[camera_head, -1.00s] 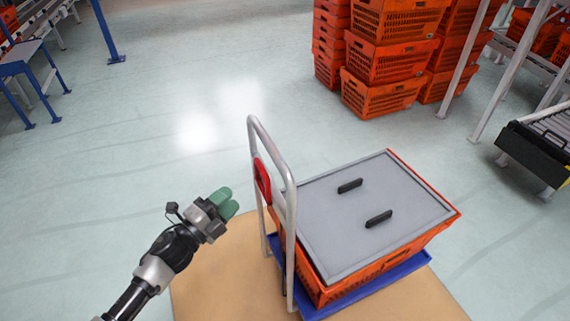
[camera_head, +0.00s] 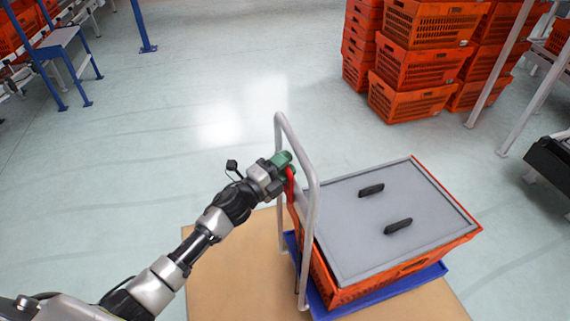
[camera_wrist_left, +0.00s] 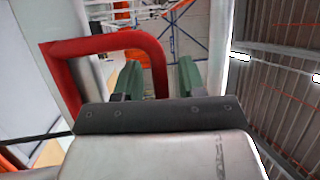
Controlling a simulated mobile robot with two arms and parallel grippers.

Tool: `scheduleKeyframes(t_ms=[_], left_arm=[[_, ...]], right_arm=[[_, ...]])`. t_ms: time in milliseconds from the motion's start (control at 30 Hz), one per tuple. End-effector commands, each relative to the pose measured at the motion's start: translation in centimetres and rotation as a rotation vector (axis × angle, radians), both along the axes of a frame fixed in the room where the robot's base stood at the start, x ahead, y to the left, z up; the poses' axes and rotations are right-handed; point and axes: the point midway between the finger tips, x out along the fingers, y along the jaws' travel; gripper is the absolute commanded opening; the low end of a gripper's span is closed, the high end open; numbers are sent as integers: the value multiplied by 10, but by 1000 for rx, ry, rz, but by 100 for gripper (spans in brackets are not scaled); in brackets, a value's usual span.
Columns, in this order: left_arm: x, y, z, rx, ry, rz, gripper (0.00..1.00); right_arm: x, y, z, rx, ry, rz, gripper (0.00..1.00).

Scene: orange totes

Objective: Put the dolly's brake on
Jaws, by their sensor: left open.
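The dolly has a blue base (camera_head: 432,274) and an upright grey handle frame (camera_head: 312,215). A red brake lever (camera_head: 291,190) sits at the handle; in the left wrist view it is a thick red bent bar (camera_wrist_left: 100,42). My left gripper (camera_head: 283,160), with green fingertips, is at the handle by the top of the red lever. My right gripper is not in view.
An orange tote (camera_head: 400,275) with a grey lid (camera_head: 390,225) and two black handles stands on the dolly. The dolly is on a tan floor patch (camera_head: 220,270). Stacked orange totes (camera_head: 405,70) stand behind. The floor to the left is clear.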

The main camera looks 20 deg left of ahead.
Motion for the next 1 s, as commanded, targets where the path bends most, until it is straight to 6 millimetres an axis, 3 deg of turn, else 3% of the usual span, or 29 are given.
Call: scheduleKeyframes(t_ms=[167, 433, 1000], left_arm=[[0, 0, 0, 0, 0, 0, 40], [0, 0, 0, 0, 0, 0, 0], [-1, 8, -4, -23, -16, 2, 0]], right_arm=[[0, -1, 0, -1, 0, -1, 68], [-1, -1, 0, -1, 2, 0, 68], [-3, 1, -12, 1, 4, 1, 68]])
